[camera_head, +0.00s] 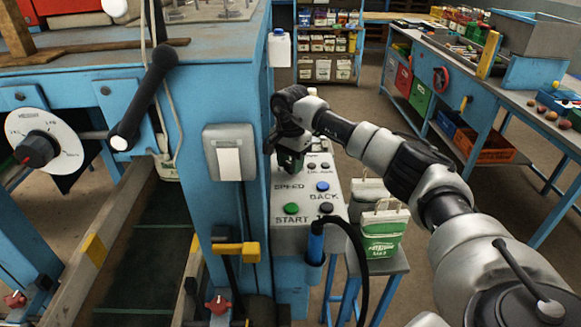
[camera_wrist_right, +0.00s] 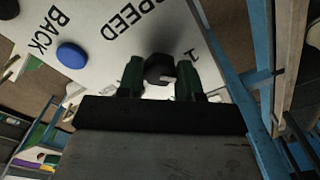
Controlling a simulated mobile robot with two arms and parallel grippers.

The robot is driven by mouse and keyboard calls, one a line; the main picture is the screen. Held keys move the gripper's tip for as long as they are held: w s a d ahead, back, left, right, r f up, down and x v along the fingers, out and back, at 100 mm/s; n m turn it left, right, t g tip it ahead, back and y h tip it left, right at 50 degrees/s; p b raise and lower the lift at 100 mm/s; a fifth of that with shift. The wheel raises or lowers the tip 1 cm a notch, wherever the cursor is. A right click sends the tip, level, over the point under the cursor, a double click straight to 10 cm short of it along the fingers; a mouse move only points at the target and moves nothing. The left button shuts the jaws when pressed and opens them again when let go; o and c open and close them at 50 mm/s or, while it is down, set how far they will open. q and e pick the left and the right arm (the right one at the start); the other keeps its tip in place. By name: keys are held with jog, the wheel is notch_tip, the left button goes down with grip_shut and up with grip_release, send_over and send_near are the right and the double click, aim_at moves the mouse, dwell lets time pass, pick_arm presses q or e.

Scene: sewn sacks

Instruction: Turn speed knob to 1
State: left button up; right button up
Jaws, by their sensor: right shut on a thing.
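The grey control panel (camera_head: 283,238) stands beside the blue machine post in the head view. It carries a SPEED label, a blue BACK button (camera_head: 322,187) and a green START button (camera_head: 291,208). My right gripper (camera_head: 291,160) is at the upper left of the panel, just above the SPEED label, and hides the speed knob there. In the right wrist view the dark, round speed knob (camera_wrist_right: 159,68) sits between the two green fingers of my right gripper (camera_wrist_right: 160,76), which is shut on it. A mark like a 1 shows beside the knob. My left gripper is not in view.
The blue post with a grey switch box (camera_head: 229,153) stands close left of the panel. A blue-handled tool (camera_head: 315,243) with a black cable hangs at its front. Sacks (camera_head: 381,232) stand on a stool to the right. A white dial (camera_head: 44,141) is far left.

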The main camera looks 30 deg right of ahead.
aim_at(290, 163)
jog(key=shift+r+n+b, duration=0.1)
jog(key=shift+n+b, duration=0.35)
jog(key=shift+n, duration=1.25)
jog(key=o, duration=0.9)
notch_tip(290, 163, up, 11)
jog(key=shift+f+b, duration=0.1)
jog(key=shift+b, duration=1)
